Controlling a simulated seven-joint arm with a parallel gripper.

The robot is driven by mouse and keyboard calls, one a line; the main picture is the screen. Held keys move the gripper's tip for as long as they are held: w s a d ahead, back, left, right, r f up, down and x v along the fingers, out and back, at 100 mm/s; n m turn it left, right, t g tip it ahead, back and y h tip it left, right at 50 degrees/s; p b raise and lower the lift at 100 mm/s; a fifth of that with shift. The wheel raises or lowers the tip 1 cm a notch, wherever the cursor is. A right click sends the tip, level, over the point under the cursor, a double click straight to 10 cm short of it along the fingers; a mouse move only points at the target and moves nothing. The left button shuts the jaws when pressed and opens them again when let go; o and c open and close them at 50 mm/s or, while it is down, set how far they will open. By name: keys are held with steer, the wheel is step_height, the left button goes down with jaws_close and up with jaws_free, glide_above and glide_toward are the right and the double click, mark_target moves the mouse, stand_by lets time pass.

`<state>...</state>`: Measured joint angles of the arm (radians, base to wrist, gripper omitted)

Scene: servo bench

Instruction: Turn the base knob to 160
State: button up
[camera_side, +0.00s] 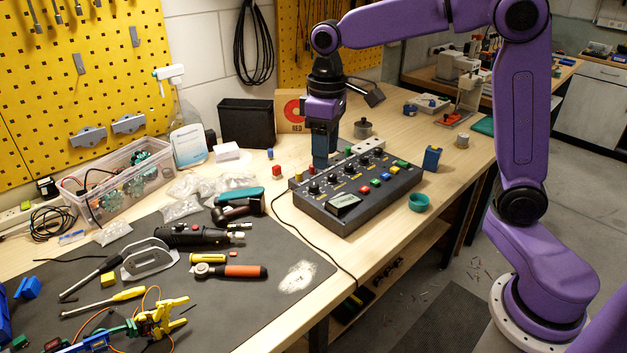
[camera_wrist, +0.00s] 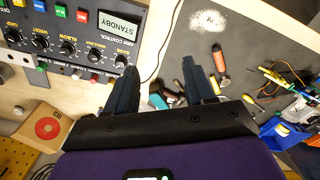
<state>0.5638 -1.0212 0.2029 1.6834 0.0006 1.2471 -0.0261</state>
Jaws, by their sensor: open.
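The dark control box (camera_side: 345,222) sits on the wooden bench, its small display (camera_side: 343,203) at the left end. In the wrist view the display (camera_wrist: 120,26) reads STANDBY. A row of black knobs runs along the box. The base knob (camera_side: 314,188) is at the left end of the row; in the wrist view the base knob (camera_wrist: 121,61) is close beside one finger. Its pointer angle is too small to read. My gripper (camera_side: 319,165) points down above the box's left part. In the wrist view my gripper (camera_wrist: 159,64) is open, with nothing between its fingers.
Tools, including an orange-handled one (camera_side: 240,271), lie on the grey mat (camera_side: 215,320). A black cable crosses the bench front.

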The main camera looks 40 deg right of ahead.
mark_target(314, 184)
steer(key=w+d+m, duration=0.3)
steer(key=w+d, duration=0.4)
steer(key=w, duration=0.4)
step_height(314, 184, down, 16)
steer(key=shift+s+f, duration=0.15)
jaws_close()
